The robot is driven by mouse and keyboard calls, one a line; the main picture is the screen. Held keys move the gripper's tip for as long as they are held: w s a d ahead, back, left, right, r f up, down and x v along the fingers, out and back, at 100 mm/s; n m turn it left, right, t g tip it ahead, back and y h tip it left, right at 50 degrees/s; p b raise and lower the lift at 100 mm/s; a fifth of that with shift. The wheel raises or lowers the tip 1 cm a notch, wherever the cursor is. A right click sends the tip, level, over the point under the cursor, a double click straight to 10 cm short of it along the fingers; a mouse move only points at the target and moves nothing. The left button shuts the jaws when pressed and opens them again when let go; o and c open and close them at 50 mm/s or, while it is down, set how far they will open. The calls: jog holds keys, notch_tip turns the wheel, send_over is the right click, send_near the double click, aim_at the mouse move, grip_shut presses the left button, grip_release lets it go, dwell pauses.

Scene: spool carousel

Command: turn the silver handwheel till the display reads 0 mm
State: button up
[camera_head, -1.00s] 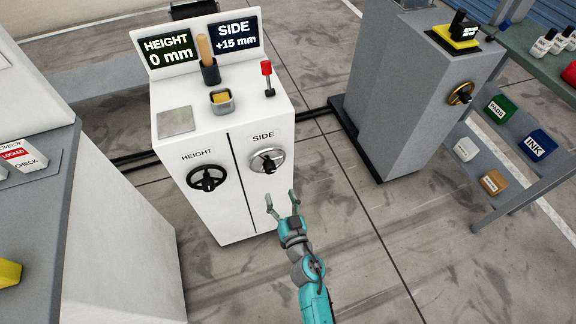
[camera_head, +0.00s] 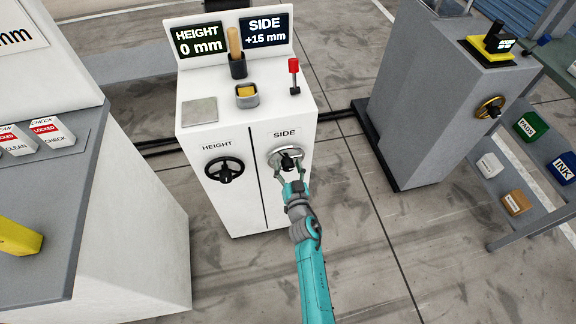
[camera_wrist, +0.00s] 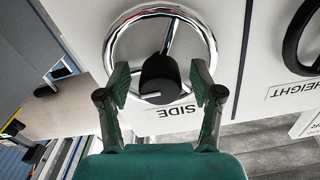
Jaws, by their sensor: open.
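The silver handwheel (camera_head: 283,158) sits under the SIDE label on the front of the white cabinet. Its chrome rim (camera_wrist: 203,33) and dark grip (camera_wrist: 160,75) fill the middle of the wrist view. My gripper (camera_head: 290,170) is open at the wheel. In the wrist view its two fingers (camera_wrist: 160,85) stand on either side of the dark grip, with gaps showing between them and it. The SIDE display (camera_head: 265,31) reads +15 mm. The HEIGHT display (camera_head: 199,40) reads 0 mm.
A black handwheel (camera_head: 225,169) is left of the silver one, under HEIGHT. A red-topped lever (camera_head: 294,75), a bin with a yellow block (camera_head: 246,95) and a wooden-handled tool (camera_head: 235,45) stand on the cabinet top. A grey cabinet (camera_head: 420,110) stands to the right.

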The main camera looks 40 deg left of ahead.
jog(key=shift+a, duration=0.1)
jog(key=c, duration=1.1)
jog(key=shift+c, duration=0.2)
jog(key=shift+n, duration=0.3)
jog(key=n, duration=0.5)
jog(key=shift+w, duration=0.1)
jog(key=n, duration=1.2)
jog(key=shift+r, duration=0.1)
jog(key=n, duration=0.6)
